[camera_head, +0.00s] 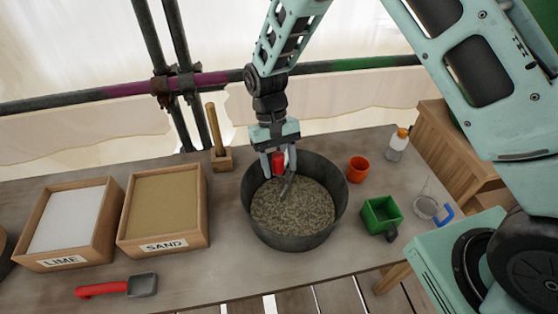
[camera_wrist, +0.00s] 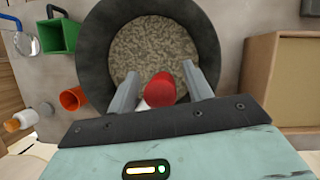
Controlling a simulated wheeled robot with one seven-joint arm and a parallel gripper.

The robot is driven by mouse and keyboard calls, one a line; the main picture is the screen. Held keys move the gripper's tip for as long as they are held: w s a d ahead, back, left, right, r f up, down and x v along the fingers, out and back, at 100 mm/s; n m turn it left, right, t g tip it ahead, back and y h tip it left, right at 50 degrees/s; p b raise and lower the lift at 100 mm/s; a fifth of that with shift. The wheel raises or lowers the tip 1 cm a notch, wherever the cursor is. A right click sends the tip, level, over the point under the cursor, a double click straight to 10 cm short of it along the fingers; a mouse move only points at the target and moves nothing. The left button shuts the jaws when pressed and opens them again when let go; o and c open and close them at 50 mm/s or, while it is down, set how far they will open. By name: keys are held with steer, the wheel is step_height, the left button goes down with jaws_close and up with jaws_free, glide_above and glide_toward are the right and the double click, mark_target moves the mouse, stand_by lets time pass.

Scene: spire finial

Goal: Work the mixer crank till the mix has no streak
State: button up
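The dark round mixing tub (camera_head: 338,215) stands on the table and holds a speckled grey-brown mix (camera_head: 300,215). The mix looks grainy all over, with no clear broad streak visible; it also shows in the wrist view (camera_wrist: 150,45). The crank's red handle (camera_head: 278,160) stands over the tub's back left part, with a grey bent piece (camera_head: 287,186) below it. My gripper (camera_head: 279,166) points down around the handle. In the wrist view the red handle (camera_wrist: 162,87) sits between my two fingers (camera_wrist: 160,75), with a narrow gap on each side. The crank's lower parts are hidden.
Left of the tub are a sand box (camera_head: 207,215), a lime box (camera_head: 110,235) and a red-handled scoop (camera_head: 118,287). A wooden stick stands in a block (camera_head: 221,160) behind.

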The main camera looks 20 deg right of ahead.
steer(key=shift+r, duration=0.1)
steer(key=b+v, duration=0.3)
steer(key=v, duration=1.4)
steer(key=shift+b, duration=0.3)
steer(key=shift+r, duration=0.1)
